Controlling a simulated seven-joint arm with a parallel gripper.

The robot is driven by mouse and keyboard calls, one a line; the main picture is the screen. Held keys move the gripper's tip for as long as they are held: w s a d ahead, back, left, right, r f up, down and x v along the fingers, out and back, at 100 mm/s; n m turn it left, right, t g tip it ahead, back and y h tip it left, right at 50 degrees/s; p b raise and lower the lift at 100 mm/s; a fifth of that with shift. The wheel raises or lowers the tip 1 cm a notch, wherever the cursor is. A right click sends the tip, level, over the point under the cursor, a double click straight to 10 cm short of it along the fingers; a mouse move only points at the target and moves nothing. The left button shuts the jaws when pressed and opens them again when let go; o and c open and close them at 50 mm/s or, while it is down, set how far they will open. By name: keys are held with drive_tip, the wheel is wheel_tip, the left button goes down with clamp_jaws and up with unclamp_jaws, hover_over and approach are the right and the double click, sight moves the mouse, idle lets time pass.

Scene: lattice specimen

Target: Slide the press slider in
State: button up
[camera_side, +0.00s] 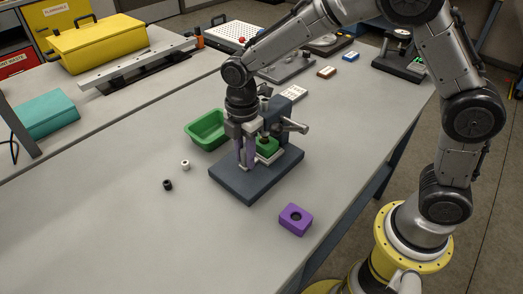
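The press stands on a dark blue-grey base plate (253,188) near the middle of the table. Its body has a silver handle (293,126) at the right. A pale slider (269,157) shows low on the press, with a green block (267,146) on or just above it. My gripper (244,167) points down at the left front of the press, beside the slider. Its fingers hide part of the press. I cannot tell whether the fingers touch the slider, or whether they are open or shut.
A green bin (207,130) stands behind the base to the left. A purple block with a hole (295,219) lies at the front right. A white piece (185,165) and a black piece (168,185) lie at the left. The front left table is clear.

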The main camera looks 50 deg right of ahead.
drive_tip(key=o, duration=0.3)
drive_tip(key=shift+r, duration=0.1)
drive_tip(key=shift+r, duration=2.65)
